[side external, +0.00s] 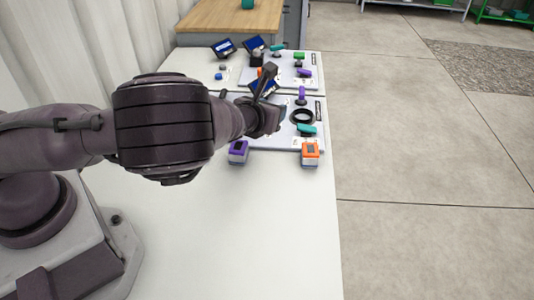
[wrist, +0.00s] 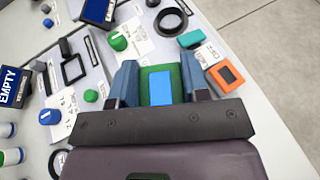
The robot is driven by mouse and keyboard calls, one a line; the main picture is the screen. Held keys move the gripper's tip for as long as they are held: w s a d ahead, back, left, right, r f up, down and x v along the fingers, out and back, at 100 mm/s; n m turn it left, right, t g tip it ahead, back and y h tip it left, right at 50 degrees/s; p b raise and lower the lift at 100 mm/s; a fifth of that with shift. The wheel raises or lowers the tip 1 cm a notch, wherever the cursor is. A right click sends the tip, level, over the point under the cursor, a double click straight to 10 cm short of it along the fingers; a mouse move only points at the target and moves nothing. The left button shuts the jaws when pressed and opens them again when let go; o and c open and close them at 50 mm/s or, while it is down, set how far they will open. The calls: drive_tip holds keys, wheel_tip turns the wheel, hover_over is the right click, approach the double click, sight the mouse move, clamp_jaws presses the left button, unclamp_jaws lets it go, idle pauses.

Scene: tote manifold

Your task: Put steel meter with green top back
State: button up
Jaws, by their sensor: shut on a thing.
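My gripper (wrist: 158,72) is shut on a block with a green top (wrist: 174,72) and a bright blue panel (wrist: 160,90), which I take for the meter. The block sits between the two blue-grey fingers in the wrist view; its lower body is hidden, so I cannot tell whether it touches the board. In the side view my gripper is over the near white board (side external: 285,142), and my arm hides the held block. A black rectangular frame (wrist: 73,70) and a round green knob (wrist: 118,42) are on the board to the left of the fingers.
A black ring (wrist: 172,20), a teal block (wrist: 191,38) and an orange block (wrist: 226,74) lie beyond and right of the fingers. A purple block (side external: 238,150) stands at the board's near edge. A blue "EMPTY" bin (wrist: 12,88) is at left. The near table (side external: 265,230) is clear.

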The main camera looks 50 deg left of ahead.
wheel_tip(320, 180, down, 8)
drive_tip(key=shift+a+r, duration=0.1)
drive_tip(key=shift+a, duration=0.05)
idle(0.4)
drive_tip(key=shift+f, duration=0.6)
drive_tip(key=o, duration=1.1)
drive_tip(key=shift+c, duration=0.2)
